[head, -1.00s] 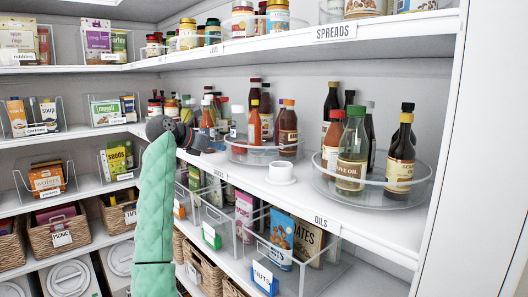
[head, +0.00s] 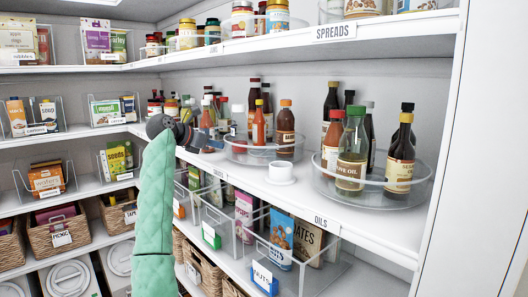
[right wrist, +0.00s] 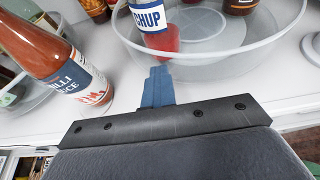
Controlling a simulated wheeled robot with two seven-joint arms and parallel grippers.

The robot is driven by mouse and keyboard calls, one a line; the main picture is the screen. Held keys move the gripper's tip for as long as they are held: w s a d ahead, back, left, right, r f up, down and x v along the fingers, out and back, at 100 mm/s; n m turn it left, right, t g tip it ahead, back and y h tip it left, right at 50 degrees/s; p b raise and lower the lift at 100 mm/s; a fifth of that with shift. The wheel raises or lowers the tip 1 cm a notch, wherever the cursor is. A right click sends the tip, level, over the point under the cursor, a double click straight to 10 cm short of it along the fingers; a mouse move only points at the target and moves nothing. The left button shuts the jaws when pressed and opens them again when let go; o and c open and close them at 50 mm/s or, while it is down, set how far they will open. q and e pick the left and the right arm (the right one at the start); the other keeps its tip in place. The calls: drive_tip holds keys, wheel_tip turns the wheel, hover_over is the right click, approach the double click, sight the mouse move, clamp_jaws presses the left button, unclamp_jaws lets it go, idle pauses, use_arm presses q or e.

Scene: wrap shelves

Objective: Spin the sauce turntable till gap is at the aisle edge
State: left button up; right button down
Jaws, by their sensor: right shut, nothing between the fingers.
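The sauce turntable (head: 262,157) is a clear round tray with a low rim on the middle shelf, carrying several sauce bottles. In the right wrist view its rim (right wrist: 205,72) curves close ahead of my fingers, and a ketchup bottle (right wrist: 152,22) stands inside near them. A stretch of bare tray floor shows right of the ketchup. My right gripper (head: 203,143) is shut and empty at the turntable's left front; its blue fingertips (right wrist: 159,84) are at the rim below the ketchup, contact unclear. My left gripper is out of view.
A chilli sauce bottle (right wrist: 52,55) stands close left of my fingers. A small white round holder (head: 281,173) sits on the shelf in front. The oils turntable (head: 372,190) is to the right. Clear bins (head: 248,240) fill the shelf below.

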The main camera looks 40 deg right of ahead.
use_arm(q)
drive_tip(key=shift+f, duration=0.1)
use_arm(e)
drive_tip(key=shift+w+a, duration=0.2)
drive_tip(key=shift+a, duration=0.2)
use_arm(q)
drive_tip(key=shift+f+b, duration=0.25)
drive_tip(key=shift+b, duration=0.05)
use_arm(e)
drive_tip(key=shift+w+a, duration=0.3)
drive_tip(key=shift+a, duration=0.2)
drive_tip(key=shift+w+a, duration=0.25)
drive_tip(key=shift+a, duration=0.25)
